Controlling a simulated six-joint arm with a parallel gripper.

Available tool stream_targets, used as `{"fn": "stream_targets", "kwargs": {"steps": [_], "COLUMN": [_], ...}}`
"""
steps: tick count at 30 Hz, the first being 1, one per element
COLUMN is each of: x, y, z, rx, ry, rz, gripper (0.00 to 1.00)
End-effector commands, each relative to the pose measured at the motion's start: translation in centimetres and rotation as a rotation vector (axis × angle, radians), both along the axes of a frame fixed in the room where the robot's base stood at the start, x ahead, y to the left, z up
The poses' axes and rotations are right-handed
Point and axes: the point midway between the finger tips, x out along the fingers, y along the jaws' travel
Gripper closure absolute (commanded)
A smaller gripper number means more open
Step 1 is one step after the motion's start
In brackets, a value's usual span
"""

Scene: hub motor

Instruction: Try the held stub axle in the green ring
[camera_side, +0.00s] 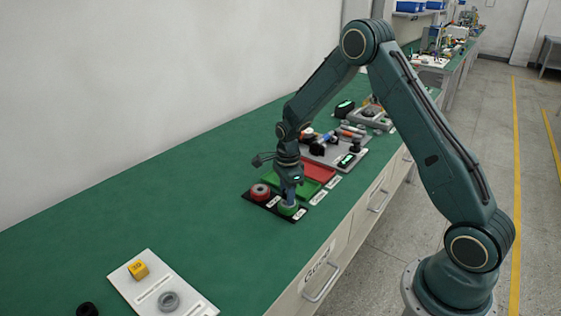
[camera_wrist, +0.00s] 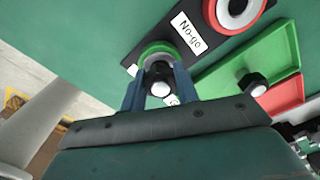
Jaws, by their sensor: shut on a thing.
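My gripper (camera_side: 289,198) points down over the green ring (camera_side: 288,210) in the side view. In the wrist view its two blue fingers (camera_wrist: 157,75) are shut on the dark stub axle (camera_wrist: 160,87), whose pale round end faces the camera. The green ring (camera_wrist: 157,47) shows just beyond the axle and the fingertips. The axle's far end is hidden, so I cannot tell whether it is inside the ring or only above it. The red ring (camera_side: 260,192) sits beside the green one on the same black plate (camera_side: 271,206); it also shows in the wrist view (camera_wrist: 238,10).
A "No-go" label (camera_wrist: 188,33) lies by the red ring. A green tray (camera_wrist: 282,50) holds another dark axle (camera_wrist: 252,84); a red tray (camera_wrist: 286,97) adjoins it. A grey tray of parts (camera_side: 345,160) stands behind. A white board (camera_side: 160,287) lies front left; the green bench between is clear.

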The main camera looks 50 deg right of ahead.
Motion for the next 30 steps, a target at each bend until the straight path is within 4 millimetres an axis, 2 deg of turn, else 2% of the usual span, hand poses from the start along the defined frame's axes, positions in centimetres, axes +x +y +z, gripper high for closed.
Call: {"fn": "stream_targets", "kwargs": {"steps": [30], "x": [0.02], "y": [-0.01], "z": [-0.72], "rx": [0.000], "ry": [-0.001], "rz": [0.000], "gripper": [0.99]}}
